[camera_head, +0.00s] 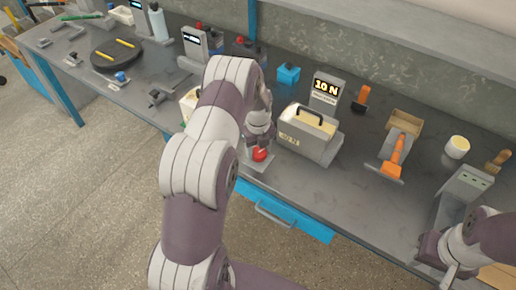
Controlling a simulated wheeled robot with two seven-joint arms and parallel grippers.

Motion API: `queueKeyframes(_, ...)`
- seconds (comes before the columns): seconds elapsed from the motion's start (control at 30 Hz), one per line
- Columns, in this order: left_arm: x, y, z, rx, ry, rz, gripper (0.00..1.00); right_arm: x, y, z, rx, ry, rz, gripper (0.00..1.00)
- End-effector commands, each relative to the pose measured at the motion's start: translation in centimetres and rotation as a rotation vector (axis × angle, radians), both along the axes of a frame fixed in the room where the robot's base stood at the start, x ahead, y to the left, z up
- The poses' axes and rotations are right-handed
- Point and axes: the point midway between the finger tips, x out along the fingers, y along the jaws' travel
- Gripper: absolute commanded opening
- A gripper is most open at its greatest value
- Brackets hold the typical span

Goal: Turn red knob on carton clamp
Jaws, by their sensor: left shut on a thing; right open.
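The red knob (260,154) sits low on a small grey plate (262,166) near the front edge of the bench, in the middle of the head view. My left gripper (259,146) points down over it and is shut on it; the fingers partly hide its top. Behind the knob to the right is a pale box (306,132) with a black handle, standing on a grey base. My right gripper (450,272) is open and empty at the lower right.
An orange-handled tool (396,155), a brown tray (405,122), a cream cup (457,147) and a grey block (466,184) stand on the right. A blue box (288,74) is behind. A round black plate (116,55) lies at the left. The bench front right of the knob is clear.

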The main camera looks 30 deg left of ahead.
Motion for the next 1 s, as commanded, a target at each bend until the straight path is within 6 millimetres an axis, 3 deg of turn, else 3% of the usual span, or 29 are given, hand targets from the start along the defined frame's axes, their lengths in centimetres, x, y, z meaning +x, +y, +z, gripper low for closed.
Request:
queueKeyframes(0.03, 0.1, 0.0, 0.1, 0.0, -0.003, 0.0, 0.24, 0.0, 0.0, 0.0, 0.0, 0.0, 0.0, 0.43)
queueKeyframes(0.07, 0.1, 0.0, 0.1, 0.0, -0.003, 0.0, 0.57, 0.0, 0.0, 0.0, 0.0, 0.0, 0.0, 0.43)
queueKeyframes(0.13, 0.1, 0.0, 0.1, 0.001, -0.002, 0.0, 0.8, 0.0, 0.0, 0.0, 0.0, 0.0, 0.0, 0.43)
queueKeyframes(0.5, 0.1, 0.0, 0.8, 0.001, -0.002, 0.001, 0.8, 0.0, 0.0, -0.2, 0.0, 0.0, 0.0, 0.43)
queueKeyframes(0.8, 0.1, 0.0, 8.4, 0.001, -0.005, 0.001, 0.8, 0.0, 0.0, -1.1, 0.0, 0.0, 0.0, 0.43)
queueKeyframes(1.0, 0.1, 0.0, 12.0, 0.0, -0.003, 0.0, 0.8, 0.0, 0.0, -1.3, 0.0, 0.0, 0.0, 0.43)
